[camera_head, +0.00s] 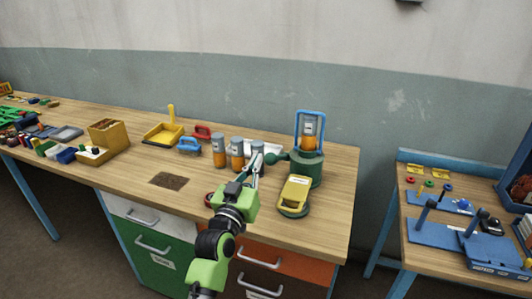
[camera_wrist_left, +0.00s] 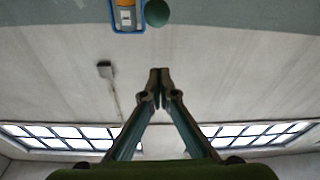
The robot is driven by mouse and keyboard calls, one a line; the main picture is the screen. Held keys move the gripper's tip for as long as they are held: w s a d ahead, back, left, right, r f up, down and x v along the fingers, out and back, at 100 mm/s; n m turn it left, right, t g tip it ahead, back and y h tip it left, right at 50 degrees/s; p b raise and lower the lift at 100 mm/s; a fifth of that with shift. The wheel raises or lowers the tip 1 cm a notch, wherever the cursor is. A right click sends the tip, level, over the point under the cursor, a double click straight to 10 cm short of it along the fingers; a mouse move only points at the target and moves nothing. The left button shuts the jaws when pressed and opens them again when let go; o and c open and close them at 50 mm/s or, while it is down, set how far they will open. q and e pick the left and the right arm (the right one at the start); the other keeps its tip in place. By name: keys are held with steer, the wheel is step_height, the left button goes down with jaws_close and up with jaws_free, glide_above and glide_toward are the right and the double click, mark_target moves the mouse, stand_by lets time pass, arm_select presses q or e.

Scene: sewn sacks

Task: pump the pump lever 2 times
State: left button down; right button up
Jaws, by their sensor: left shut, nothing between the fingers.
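The pump (camera_head: 306,168) is a green round body with a blue frame around an orange-and-grey bottle, near the right end of the wooden table. A dark green ball (camera_head: 271,158), which looks like the lever's knob, sticks out on its left side. My left gripper (camera_head: 257,162) is shut and empty, its tips just left of the ball in the head view. In the left wrist view the shut fingertips (camera_wrist_left: 160,72) point up the picture, with the green ball (camera_wrist_left: 157,13) beyond them and apart from them. The lever's arm is mostly hidden. My right gripper is not in view.
Several orange-and-grey bottles (camera_head: 219,152) stand left of the gripper. A yellow-topped device (camera_head: 294,194) sits in front of the pump. A yellow tray (camera_head: 163,134) and a blue-handled block (camera_head: 189,145) are farther left.

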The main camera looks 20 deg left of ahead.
arm_select(q)
steer(key=r+p, duration=0.2)
steer(key=p, duration=0.1)
glide_above(268, 159)
steer(key=shift+w+a, duration=0.3)
steer(key=shift+w, duration=0.05)
step_height(268, 159, down, 3)
steer(key=shift+s+d+r, duration=0.1)
steer(key=shift+s+d, duration=0.05)
steer(key=shift+s+f, duration=0.25)
steer(key=shift+f, duration=0.5)
steer(key=shift+d, duration=0.1)
steer(key=shift+f, duration=0.1)
